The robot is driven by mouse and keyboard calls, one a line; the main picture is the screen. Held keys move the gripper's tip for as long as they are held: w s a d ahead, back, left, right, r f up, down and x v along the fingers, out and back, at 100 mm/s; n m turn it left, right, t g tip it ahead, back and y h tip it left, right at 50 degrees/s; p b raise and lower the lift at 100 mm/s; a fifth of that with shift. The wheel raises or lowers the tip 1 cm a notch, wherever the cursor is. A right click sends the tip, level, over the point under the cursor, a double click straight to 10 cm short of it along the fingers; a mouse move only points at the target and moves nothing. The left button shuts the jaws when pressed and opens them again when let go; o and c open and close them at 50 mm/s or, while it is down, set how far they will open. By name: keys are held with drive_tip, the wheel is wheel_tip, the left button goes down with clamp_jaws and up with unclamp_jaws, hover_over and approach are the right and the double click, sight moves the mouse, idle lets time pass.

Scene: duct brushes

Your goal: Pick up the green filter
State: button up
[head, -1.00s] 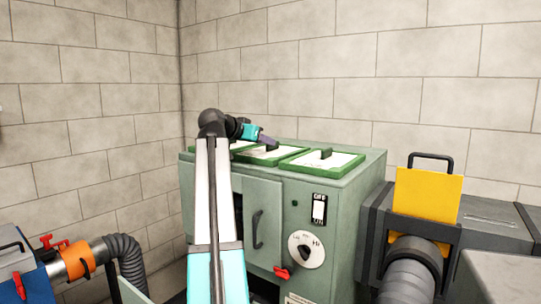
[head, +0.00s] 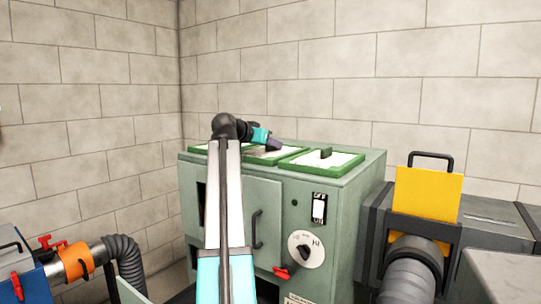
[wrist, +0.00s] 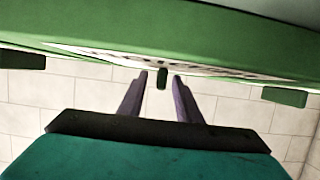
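Three green-framed filters with pale printed faces lie side by side on top of the grey-green cabinet: left (head: 200,150), middle (head: 268,155) and right (head: 335,161). Each has a small upright handle. My gripper (head: 278,144) is over the middle filter in the head view and hides its handle. In the wrist view my gripper (wrist: 162,75) is open, its two purple fingers either side of a dark green handle (wrist: 162,80). I cannot tell whether they touch it. Other handles show at left (wrist: 22,61) and right (wrist: 285,96).
The cabinet (head: 345,200) has a door, a dial (head: 305,246) and a red lever (head: 282,272). A yellow plate (head: 428,195) stands in a dark duct at right. An orange-collared hose (head: 75,261) is at left. A block wall stands behind.

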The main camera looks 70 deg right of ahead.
sight(272, 150)
idle(0.4)
clamp_jaws()
drive_tip(key=shift+r, duration=0.15)
drive_tip(key=shift+r+p, duration=0.45)
drive_tip(key=shift+r, duration=1.3)
drive_tip(key=shift+s+a+f, duration=0.1)
drive_tip(key=shift+s+a, duration=0.15)
drive_tip(key=shift+s, duration=0.1)
drive_tip(key=s+a, duration=0.3)
drive_tip(key=s+a+r+p, duration=0.1)
drive_tip(key=s+a, duration=0.2)
drive_tip(key=s, duration=0.1)
drive_tip(key=s+a+p, duration=0.1)
drive_tip(key=s+a, duration=0.3)
drive_tip(key=shift+s+r, duration=0.2)
drive_tip(key=shift+s, duration=0.05)
drive_tip(key=shift+r, duration=0.1)
